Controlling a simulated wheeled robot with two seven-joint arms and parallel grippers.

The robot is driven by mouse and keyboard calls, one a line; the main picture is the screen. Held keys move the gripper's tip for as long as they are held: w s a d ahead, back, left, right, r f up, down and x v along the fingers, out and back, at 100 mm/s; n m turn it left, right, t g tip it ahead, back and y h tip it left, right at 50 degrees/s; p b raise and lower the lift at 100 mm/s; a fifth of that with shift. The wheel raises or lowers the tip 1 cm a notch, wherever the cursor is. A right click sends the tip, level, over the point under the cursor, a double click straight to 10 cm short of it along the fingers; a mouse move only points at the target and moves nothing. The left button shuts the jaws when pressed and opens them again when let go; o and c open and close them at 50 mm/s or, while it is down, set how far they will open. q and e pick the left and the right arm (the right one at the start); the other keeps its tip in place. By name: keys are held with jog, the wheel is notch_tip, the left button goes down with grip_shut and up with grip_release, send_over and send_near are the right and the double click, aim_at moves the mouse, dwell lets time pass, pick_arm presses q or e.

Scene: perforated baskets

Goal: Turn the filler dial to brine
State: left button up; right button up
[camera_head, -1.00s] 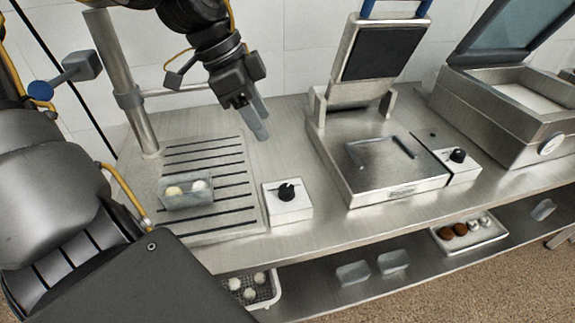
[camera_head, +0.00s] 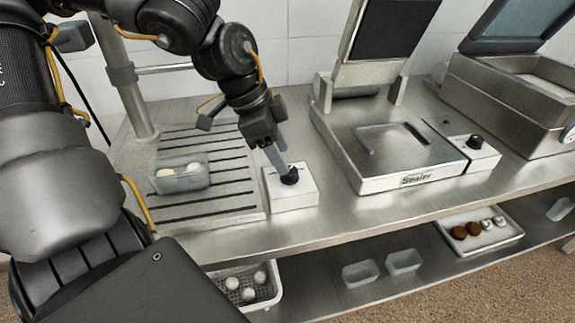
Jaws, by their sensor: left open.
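The filler dial (camera_head: 290,180) is a black knob on a small white box (camera_head: 292,199) beside the slatted plate. Its marks are too small to read. My left gripper (camera_head: 281,164) points down just above and behind the knob, its fingertips at or very near it. The gripper is open, but its fingers overlap in this view. I cannot tell whether they touch the knob or stand around it. My right gripper is out of view.
A clear tub (camera_head: 181,181) with pale balls stands on the slatted plate (camera_head: 226,207). A sealer (camera_head: 381,186) with a raised lid and its own black dial (camera_head: 476,141) stands to the right. Below, a shelf holds a white basket (camera_head: 270,301), empty tubs and a tray (camera_head: 509,240).

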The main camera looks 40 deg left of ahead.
aim_at(290, 174)
pick_arm(q)
jog(key=shift+x, duration=2)
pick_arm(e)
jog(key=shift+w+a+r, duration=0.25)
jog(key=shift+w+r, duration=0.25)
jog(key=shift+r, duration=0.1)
pick_arm(q)
jog(key=shift+c, duration=0.2)
jog(key=c, duration=0.9)
jog(key=shift+c, duration=0.2)
